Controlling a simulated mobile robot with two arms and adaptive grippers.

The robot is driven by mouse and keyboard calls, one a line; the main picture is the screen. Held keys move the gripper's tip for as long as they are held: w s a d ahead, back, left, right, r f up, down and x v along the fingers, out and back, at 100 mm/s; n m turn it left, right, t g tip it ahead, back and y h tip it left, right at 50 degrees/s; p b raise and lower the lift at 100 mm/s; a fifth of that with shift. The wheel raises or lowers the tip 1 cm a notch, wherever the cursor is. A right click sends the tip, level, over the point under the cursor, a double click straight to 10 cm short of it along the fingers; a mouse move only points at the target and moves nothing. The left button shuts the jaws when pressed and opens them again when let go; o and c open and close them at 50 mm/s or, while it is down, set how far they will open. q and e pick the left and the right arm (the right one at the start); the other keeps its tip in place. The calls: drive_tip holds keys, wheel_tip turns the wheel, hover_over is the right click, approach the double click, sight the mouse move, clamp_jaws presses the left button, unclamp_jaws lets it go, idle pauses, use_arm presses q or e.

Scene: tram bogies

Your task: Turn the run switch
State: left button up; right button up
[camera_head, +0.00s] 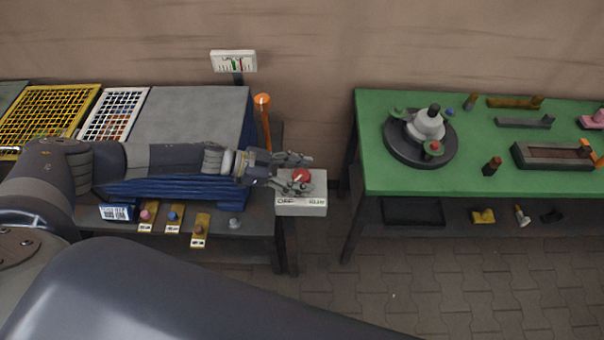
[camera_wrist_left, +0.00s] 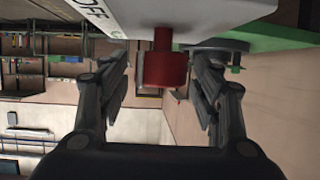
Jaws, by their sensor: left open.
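The run switch is a red knob (camera_head: 302,176) on a pale grey box (camera_head: 300,208). The box's front edge carries the word OFF at the left and another, blurred word at the right. My left gripper (camera_head: 299,173) is at the knob, with its fingers pointing right in the head view. In the left wrist view the red knob (camera_wrist_left: 164,70) is between the two open fingers (camera_wrist_left: 163,85), with a gap on each side. The box (camera_wrist_left: 165,15) shows along the top of that view. My right gripper is not in view.
An orange-topped lever (camera_head: 263,108) stands just behind my left wrist. A blue-sided machine (camera_head: 190,110) lies under my left forearm. A green table (camera_head: 380,178) with a round fixture (camera_head: 420,140) is to the right, across a floor gap.

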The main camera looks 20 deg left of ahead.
use_arm(q)
drive_tip(key=v, duration=1.1)
drive_tip(key=shift+a, duration=0.25)
drive_tip(key=shift+s+r, duration=0.15)
